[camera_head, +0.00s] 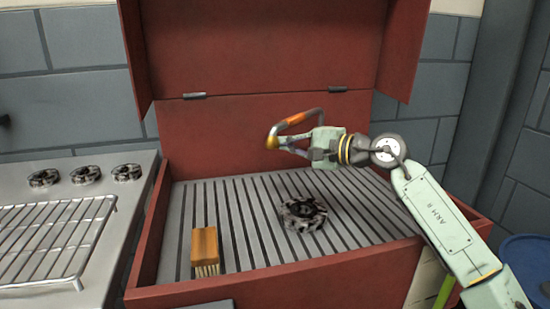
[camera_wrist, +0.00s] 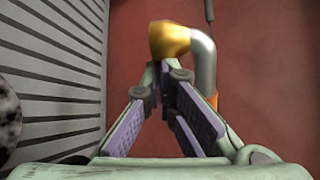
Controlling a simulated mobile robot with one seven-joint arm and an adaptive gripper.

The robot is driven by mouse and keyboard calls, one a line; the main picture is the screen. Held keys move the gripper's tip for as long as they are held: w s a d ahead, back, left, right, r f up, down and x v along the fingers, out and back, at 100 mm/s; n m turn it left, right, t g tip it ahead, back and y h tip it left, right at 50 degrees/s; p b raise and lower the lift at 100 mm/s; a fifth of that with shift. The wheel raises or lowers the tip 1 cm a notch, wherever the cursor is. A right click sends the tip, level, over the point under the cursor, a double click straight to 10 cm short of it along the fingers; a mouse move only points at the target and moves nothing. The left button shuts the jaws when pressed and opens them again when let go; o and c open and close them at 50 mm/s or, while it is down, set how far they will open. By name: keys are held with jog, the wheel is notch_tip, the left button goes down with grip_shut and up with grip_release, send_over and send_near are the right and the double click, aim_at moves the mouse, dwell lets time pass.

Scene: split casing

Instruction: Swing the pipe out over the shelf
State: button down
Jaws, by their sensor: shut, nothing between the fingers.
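The pipe (camera_head: 300,117) is a bent grey and orange tube with a gold end, above the slatted floor in front of the casing's red back wall. In the wrist view its gold end and grey bend (camera_wrist: 204,62) show just beyond my fingertips. My gripper (camera_head: 284,142) comes in from the right. Its fingertips (camera_wrist: 165,72) meet with nothing between them, right by the gold end; I cannot tell if they touch it. A steel surface (camera_head: 130,215) lies left of the casing; I cannot tell if it is the shelf. The pipe's mounting is unclear.
The open red casing (camera_head: 255,55) has its lid raised behind and side walls around the slatted floor (camera_head: 175,235). On that floor are a round dark wheel-like part (camera_head: 303,213) and a wooden brush (camera_head: 205,245). A wire rack (camera_head: 50,240) and several round parts lie left.

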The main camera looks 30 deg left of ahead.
jog(key=d+b, duration=0.1)
jog(key=d, duration=0.3)
jog(key=shift+w+d+b, duration=0.1)
jog(key=shift+d+b, duration=0.05)
jog(key=shift+b, duration=0.2)
jog(key=shift+d, duration=0.1)
dwell(1.1)
